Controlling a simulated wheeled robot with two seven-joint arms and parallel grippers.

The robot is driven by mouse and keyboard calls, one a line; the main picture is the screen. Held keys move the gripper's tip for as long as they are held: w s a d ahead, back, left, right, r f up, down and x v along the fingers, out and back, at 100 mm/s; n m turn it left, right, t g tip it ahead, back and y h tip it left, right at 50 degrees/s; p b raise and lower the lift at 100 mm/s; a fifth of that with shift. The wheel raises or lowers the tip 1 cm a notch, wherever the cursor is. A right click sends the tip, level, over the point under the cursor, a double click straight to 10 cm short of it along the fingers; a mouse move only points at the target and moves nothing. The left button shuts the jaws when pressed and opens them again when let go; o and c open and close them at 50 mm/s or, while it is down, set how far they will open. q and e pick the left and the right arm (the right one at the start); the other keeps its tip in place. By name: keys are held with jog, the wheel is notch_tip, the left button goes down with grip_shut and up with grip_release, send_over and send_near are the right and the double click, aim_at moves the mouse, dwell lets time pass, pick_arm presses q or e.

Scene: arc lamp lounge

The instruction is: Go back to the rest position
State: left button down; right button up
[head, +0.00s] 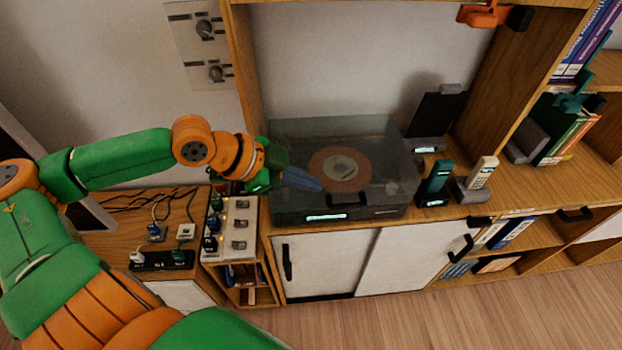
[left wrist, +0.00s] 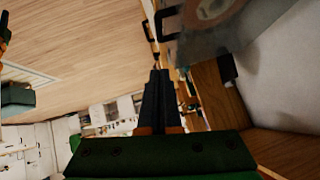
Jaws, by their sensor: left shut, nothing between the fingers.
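My left arm reaches in from the left in the head view. My left gripper (head: 300,180) is shut and empty, in front of the left side of the record player (head: 300,213) with its clear lid. In the left wrist view the shut fingers (left wrist: 160,85) point towards the wooden floor and the cabinet edge. The record player's lid also shows at the top of that view (left wrist: 225,35). I cannot tell whether the fingers touch the lid. My right gripper is not in view.
A switch panel (head: 238,228) stands just below my left wrist. A power strip (head: 162,260) with cables lies on the low cabinet at left. Two phones stand right of the record player, a dark one (head: 436,185) and a pale one (head: 482,172). The floor (head: 400,322) in front is clear.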

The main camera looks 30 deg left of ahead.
pick_arm(q)
jog(key=s+d+f+n+g+y, duration=0.3)
jog(key=s+f+n+y, duration=0.3)
jog(key=s+f+n, duration=0.85)
jog(key=s+f+m+g, duration=0.25)
jog(key=f+m, duration=0.25)
jog(key=f, duration=1.8)
jog(key=s+a+f, duration=0.2)
jog(key=s+f, duration=0.7)
jog(key=s, duration=0.3)
jog(key=shift+s+a, duration=0.25)
jog(key=shift+a, duration=0.15)
